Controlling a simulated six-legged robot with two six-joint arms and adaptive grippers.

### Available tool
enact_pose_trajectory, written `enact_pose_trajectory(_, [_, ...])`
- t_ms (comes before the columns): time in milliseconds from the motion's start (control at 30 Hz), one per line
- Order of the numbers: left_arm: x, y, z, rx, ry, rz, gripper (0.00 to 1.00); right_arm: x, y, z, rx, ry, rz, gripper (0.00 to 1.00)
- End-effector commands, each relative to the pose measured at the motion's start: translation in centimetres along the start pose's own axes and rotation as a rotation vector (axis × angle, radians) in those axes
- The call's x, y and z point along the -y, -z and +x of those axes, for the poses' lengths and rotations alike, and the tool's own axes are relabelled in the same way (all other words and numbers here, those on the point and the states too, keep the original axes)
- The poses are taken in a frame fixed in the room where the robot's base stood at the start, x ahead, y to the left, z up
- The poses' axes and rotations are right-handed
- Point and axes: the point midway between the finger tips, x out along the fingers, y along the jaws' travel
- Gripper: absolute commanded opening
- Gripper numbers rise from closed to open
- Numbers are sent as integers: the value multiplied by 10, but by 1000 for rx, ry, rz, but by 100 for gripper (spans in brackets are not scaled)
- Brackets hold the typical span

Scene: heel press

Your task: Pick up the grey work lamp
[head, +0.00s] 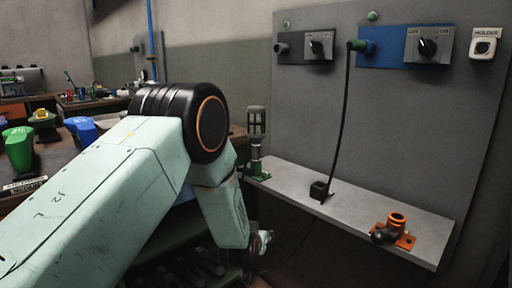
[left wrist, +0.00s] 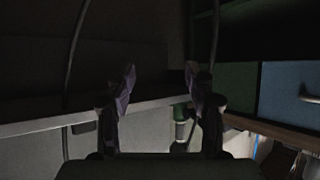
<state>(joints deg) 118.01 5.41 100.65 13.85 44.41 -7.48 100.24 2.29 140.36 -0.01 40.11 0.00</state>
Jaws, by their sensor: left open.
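A grey upright fixture with a caged top, which looks like the work lamp (head: 256,121), stands at the left end of the grey shelf (head: 350,205) in the head view. My left gripper (left wrist: 160,78) is open and empty. In the head view it (head: 264,241) hangs below the shelf's front edge, mostly hidden by my forearm. My right gripper is not in view.
A black block (head: 320,190) with a cable up to a green plug (head: 357,45) stands mid-shelf. An orange fitting (head: 396,232) sits at the shelf's right end. A grey panel with switch boxes (head: 428,46) rises behind. A cluttered bench (head: 60,165) is at left.

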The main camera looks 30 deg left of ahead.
Motion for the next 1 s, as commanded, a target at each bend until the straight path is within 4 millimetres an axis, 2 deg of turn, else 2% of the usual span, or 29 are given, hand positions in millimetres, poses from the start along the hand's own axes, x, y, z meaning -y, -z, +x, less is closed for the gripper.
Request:
enact_pose_trajectory(33, [2,39,18,-102,18,-21,54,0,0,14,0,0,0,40])
enact_pose_trajectory(100, [6,95,30,-226,49,-44,54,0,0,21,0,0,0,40])
enact_pose_trajectory(200, [15,162,35,-367,91,-69,54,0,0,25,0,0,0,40])
enact_pose_trajectory(300, [22,208,32,-460,130,-82,54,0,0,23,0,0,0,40])
enact_pose_trajectory(333, [24,217,31,-479,140,-82,54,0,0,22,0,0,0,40])
enact_pose_trajectory(400, [28,234,28,-514,163,-78,54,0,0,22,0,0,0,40])
enact_pose_trajectory(1000, [39,246,58,-510,179,-47,54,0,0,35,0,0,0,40])
